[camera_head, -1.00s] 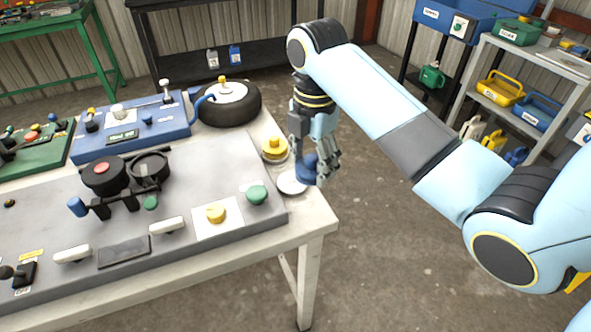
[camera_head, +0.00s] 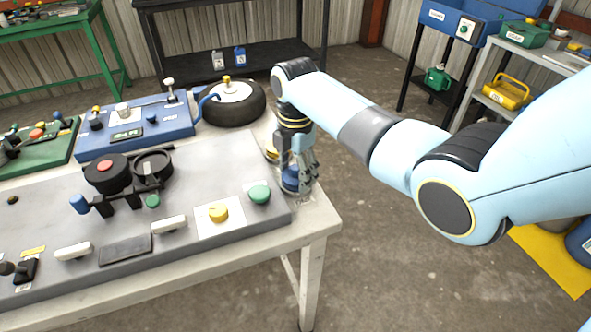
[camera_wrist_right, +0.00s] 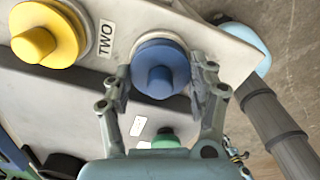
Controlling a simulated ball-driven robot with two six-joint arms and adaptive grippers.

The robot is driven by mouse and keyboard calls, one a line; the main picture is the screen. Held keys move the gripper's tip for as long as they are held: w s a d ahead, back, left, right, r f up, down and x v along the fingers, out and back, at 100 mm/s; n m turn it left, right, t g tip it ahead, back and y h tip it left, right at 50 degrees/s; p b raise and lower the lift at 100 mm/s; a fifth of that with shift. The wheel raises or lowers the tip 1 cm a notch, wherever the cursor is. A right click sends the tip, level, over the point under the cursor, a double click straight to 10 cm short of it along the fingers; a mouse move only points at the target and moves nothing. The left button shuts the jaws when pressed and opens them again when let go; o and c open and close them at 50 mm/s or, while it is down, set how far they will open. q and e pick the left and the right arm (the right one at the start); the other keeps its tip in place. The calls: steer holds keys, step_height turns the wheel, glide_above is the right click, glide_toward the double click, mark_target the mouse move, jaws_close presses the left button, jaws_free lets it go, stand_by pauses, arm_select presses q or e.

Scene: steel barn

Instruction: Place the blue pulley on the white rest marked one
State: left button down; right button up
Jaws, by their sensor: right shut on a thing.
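The blue pulley (camera_head: 290,179) is between the fingers of my right gripper (camera_head: 298,182) at the table's right corner. In the right wrist view the blue pulley (camera_wrist_right: 162,66) has a finger on each side, and my right gripper (camera_wrist_right: 161,82) is shut on it. A pale round rest (camera_wrist_right: 146,38) shows as a rim around the pulley, beneath it. I cannot tell whether the pulley touches it. A label marked TWO (camera_wrist_right: 106,39) lies between this rest and a yellow pulley (camera_wrist_right: 45,35). My left gripper is not in view.
The yellow pulley (camera_head: 271,154) stands just behind my right gripper. A grey panel (camera_head: 120,248) with a green knob (camera_head: 259,194) and a yellow knob (camera_head: 218,213) lies to the left. A black tyre (camera_head: 233,104) is behind. Open floor lies right of the table.

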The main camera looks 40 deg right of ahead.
mark_target(295, 167)
steer(key=o, duration=1.3)
steer(key=shift+f, duration=0.1)
steer(key=shift+c, duration=0.2)
step_height(295, 167, up, 12)
